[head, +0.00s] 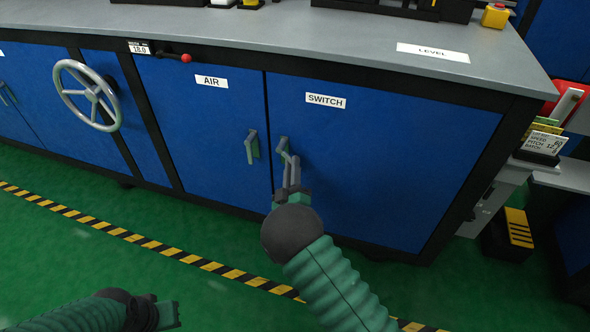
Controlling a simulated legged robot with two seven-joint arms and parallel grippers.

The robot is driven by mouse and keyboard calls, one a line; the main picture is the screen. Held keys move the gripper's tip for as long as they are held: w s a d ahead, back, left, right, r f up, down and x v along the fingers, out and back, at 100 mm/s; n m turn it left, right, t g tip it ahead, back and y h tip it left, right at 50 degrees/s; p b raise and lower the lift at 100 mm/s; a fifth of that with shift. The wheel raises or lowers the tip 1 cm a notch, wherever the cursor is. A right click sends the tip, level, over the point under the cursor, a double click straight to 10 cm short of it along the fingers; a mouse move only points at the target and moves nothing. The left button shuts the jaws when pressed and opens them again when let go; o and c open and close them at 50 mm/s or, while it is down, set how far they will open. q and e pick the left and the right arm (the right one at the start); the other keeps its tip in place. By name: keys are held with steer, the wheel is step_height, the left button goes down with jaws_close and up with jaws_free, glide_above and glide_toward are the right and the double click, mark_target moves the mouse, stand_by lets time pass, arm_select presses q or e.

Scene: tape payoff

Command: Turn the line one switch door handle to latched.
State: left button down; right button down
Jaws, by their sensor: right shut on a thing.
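The blue SWITCH door (390,150) carries a grey-green handle (283,145) near its left edge. My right gripper (291,172) reaches up from below and is shut on the lower part of this handle. The fingers hide part of the handle, so its exact angle is hard to tell; its upper end shows above them. My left gripper (170,314) is low at the left, over the floor and away from the doors. Its fingers are too small and dark to read.
The AIR door (205,120) has its own handle (251,147) close to the left of my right gripper. A handwheel (90,97) and a red-knobbed lever (186,58) sit further left. The grey bench top (300,30) overhangs the doors. Striped tape (130,237) crosses the open green floor.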

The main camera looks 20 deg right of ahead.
steer(key=m, duration=0.1)
steer(key=f+m+h+b, duration=0.1)
steer(key=a+f+m+h, duration=0.1)
steer(key=shift+w+m+b, duration=0.3)
steer(key=shift+m, duration=0.1)
steer(key=shift+w+a+f+m+g+h+b, duration=0.1)
steer(key=shift+w+a+m+g+h+b, duration=0.35)
steer(key=shift+m, duration=1)
steer(key=shift+w+a+m+g+h+b, duration=0.1)
steer(key=shift+a+m+h+b, duration=0.3)
steer(key=shift+m+h, duration=0.75)
steer(key=shift+w+a+f+m+g+h+b, duration=0.1)
steer(key=shift+w+a+m+g+h+b, duration=0.25)
steer(key=shift+m, duration=1.35)
steer(key=c, duration=1.4)
jaws_free()
steer(key=shift+r, duration=0.2)
